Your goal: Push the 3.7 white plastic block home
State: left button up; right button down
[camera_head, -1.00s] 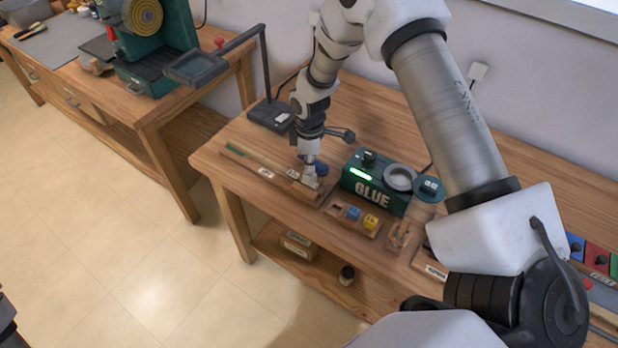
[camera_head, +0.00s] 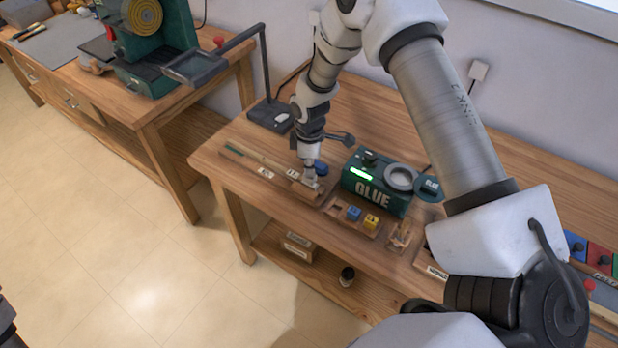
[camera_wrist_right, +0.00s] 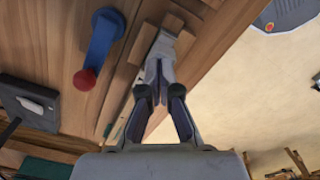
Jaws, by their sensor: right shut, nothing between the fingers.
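My right gripper (camera_head: 309,178) is shut and points down at a wooden fixture (camera_head: 301,193) near the bench's front edge. It also shows in the right wrist view (camera_wrist_right: 158,65), fingertips together with nothing between them. A pale white-grey block (camera_wrist_right: 165,44) sits in the wooden fixture just beyond the fingertips. The tips are at or very close to its near end; I cannot tell whether they touch. In the head view the block is mostly hidden by the gripper and too small to read. My left gripper is not in view.
A blue lever with a red knob (camera_wrist_right: 100,45) stands beside the fixture. The green GLUE box (camera_head: 375,185) is to the right of the gripper. A wooden tray with blue and yellow blocks (camera_head: 370,221) lies in front of that box. A black lamp base (camera_head: 270,115) is behind left.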

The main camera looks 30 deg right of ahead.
jog(key=shift+f, duration=0.45)
dwell(0.6)
jog(key=shift+r+p, duration=2.6)
jog(key=shift+r, duration=1)
jog(key=shift+f, duration=0.1)
